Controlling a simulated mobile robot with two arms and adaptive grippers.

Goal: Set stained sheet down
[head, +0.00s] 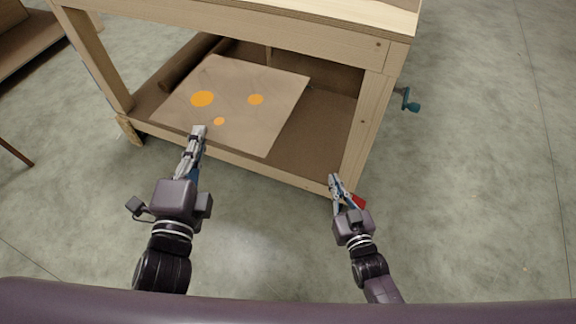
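The stained sheet (237,88) is a flat brown-grey square with three orange spots. It is at the lower shelf (322,125) of a wooden workbench, its near edge close to the shelf's front rail. I cannot tell whether it lies flat on the shelf or is held slightly above it. My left gripper (198,131) is at the sheet's near edge, its fingers close together over that edge, and looks shut on it. My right gripper (334,178) is empty of the sheet, near the foot of the bench's front right leg; its finger gap is unclear.
The workbench top (350,12) overhangs the shelf, with legs at both front corners. A brown roll (190,65) lies at the shelf's back left. A teal vise handle (409,100) sticks out right. A small red object (359,202) is beside my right gripper. The right floor is clear.

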